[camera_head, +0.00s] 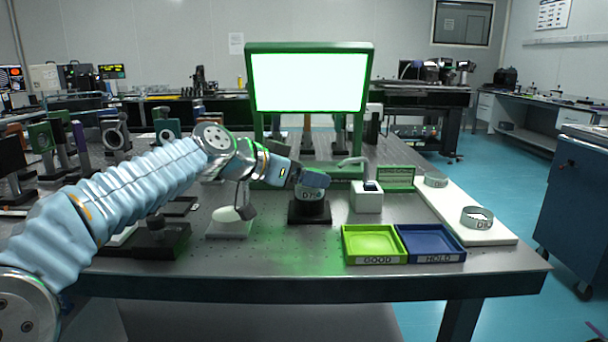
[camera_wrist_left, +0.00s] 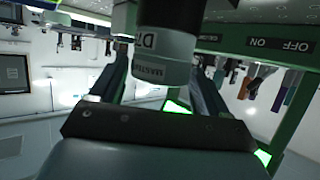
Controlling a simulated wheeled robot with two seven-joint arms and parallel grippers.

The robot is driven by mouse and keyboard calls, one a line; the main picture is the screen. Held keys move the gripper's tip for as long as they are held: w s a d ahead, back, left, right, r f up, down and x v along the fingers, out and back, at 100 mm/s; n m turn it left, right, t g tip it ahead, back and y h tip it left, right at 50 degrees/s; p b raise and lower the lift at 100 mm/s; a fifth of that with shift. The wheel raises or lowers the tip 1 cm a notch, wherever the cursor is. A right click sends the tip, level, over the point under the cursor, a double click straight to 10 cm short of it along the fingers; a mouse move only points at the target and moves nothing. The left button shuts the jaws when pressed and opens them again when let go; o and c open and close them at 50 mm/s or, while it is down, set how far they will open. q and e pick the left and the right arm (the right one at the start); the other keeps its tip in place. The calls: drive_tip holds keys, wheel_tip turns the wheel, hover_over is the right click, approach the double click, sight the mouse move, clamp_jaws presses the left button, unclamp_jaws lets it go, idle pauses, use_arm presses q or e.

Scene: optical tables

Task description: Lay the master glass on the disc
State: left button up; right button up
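The master glass is a grey cylinder marked "MASTER" (camera_wrist_left: 165,45); in the head view its lettered side (camera_head: 312,195) shows just above a black base (camera_head: 309,214). My left gripper (camera_head: 298,176) is at its upper part, coming in from the left. In the left wrist view, which is upside down, the fingers (camera_wrist_left: 163,78) flank the cylinder closely; whether they press on it is unclear. I cannot tell whether it rests on the base. I cannot tell for sure which piece is the disc; round pieces (camera_head: 435,180) and (camera_head: 478,216) lie on a white slab at the right. My right gripper is out of view.
A green frame with a bright screen (camera_head: 309,82) stands behind. A white block (camera_head: 367,200) stands right of the base. Yellow-green "GOOD" (camera_head: 374,259) and blue "HOLD" (camera_head: 432,257) trays are at the front. A white-domed stand (camera_head: 232,215) is left, below my arm.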

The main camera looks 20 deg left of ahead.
use_arm(q)
drive_tip(key=shift+o, duration=1)
drive_tip(key=shift+r, duration=0.1)
drive_tip(key=shift+r, duration=0.2)
drive_tip(key=b+v, duration=0.1)
drive_tip(key=v, duration=1.1)
